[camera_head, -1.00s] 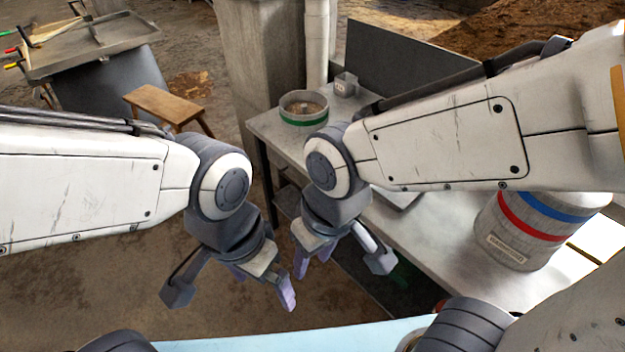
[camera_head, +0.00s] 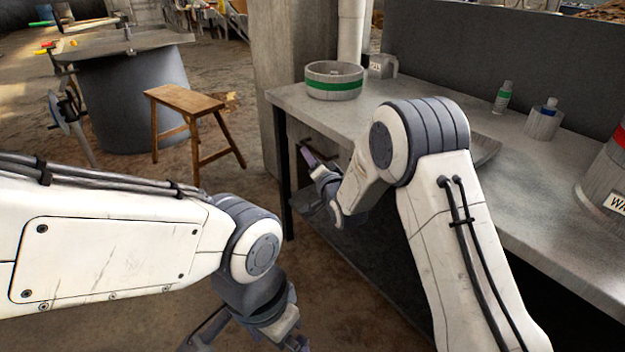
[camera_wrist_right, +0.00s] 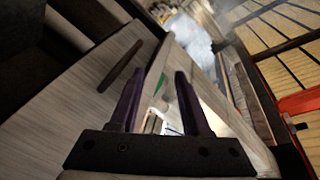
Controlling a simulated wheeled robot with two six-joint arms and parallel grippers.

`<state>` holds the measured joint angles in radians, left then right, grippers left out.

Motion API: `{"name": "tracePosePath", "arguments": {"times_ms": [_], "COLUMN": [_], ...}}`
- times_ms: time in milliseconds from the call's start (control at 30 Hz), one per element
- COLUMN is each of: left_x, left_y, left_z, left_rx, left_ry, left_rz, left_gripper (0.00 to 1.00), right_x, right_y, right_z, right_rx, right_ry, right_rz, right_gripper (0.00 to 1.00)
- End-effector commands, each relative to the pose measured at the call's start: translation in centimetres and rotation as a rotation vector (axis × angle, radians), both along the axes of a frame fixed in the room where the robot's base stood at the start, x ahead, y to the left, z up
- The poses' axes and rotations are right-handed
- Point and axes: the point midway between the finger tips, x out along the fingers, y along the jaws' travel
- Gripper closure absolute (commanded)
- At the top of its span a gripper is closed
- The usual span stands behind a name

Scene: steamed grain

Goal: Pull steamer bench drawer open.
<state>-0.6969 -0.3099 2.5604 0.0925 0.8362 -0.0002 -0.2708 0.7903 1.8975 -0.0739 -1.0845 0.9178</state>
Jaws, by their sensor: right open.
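The steamer bench (camera_head: 300,98) has a grey worn top and dark legs. Below its top, near the left end, my right gripper (camera_head: 308,165) reaches toward the bench front, partly hidden by its own wrist. In the right wrist view a pale wood-grained panel, seemingly the drawer front (camera_wrist_right: 75,105), carries a dark bar handle (camera_wrist_right: 121,78). My right gripper (camera_wrist_right: 158,76) is open there, with two dark purple fingers and nothing seen between them. The handle lies just left of the left finger, apart from the grip. My left gripper (camera_head: 285,340) is cut off by the bottom edge.
On the bench stand a round green-banded container (camera_head: 334,80), a small grey cup (camera_head: 381,66), small bottles (camera_head: 503,97) and a red-banded canister (camera_head: 605,180). A wooden stool (camera_head: 185,100) and a dark drum table (camera_head: 130,95) stand left. Floor between is clear.

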Motion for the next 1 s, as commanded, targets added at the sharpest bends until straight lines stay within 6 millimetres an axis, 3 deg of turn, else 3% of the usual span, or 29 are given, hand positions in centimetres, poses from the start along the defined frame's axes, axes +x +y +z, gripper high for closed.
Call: {"name": "tracePosePath", "arguments": {"times_ms": [33, 267, 467, 1000], "left_x": [0.0, 0.0, 0.0, 0.0], "left_y": [0.0, 0.0, 0.0, 0.0], "left_z": [-3.1, -6.1, -6.6, -8.4], "left_rx": [0.0, -0.001, -0.001, -0.001], "left_ry": [0.0, -0.001, -0.001, -0.001], "left_rz": [0.0, 0.0, 0.0, 0.0], "left_gripper": [0.01, 0.01, 0.01, 0.01], "right_x": [0.7, 1.8, 2.6, 10.4], "right_y": [-0.8, -2.9, -3.0, -0.6], "right_z": [-3.6, -6.6, -6.6, -4.9], "right_rx": [0.045, 0.187, 0.215, 0.212], "right_ry": [-0.037, -0.165, -0.192, -0.19], "right_rz": [-0.011, -0.02, -0.019, -0.019], "right_gripper": [0.53, 0.53, 0.53, 0.53]}}
